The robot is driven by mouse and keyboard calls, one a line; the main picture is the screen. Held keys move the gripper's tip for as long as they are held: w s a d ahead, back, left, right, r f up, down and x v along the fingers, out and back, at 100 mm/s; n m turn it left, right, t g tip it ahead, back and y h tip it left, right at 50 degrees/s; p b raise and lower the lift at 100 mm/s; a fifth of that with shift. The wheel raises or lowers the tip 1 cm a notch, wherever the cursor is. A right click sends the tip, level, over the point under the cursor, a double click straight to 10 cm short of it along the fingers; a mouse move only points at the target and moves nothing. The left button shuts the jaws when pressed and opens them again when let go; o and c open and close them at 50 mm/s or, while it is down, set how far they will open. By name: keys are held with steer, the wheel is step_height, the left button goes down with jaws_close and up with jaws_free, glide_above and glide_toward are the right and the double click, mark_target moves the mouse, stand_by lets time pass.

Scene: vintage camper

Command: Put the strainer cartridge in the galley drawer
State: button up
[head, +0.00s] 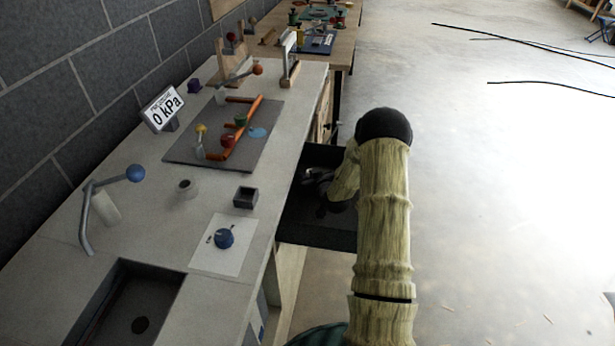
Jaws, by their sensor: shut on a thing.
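The galley drawer (318,232) is a dark open box pulled out from the right side of the counter. My gripper (316,178) is over or inside its far part, partly hidden by my own arm. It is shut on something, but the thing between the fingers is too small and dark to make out. I cannot identify the strainer cartridge for sure in this view. A pale cylinder (105,207) stands beside the grey tap on the counter, and a small grey cup (186,188) stands farther right.
Open floor lies to the right.

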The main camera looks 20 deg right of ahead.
steer(key=shift+w+f, duration=0.25)
steer(key=shift+w, duration=0.25)
steer(key=shift+f, duration=0.3)
steer(key=shift+f, duration=0.15)
steer(key=o, duration=1)
steer(key=shift+v, duration=3.9)
steer(key=shift+w, duration=0.1)
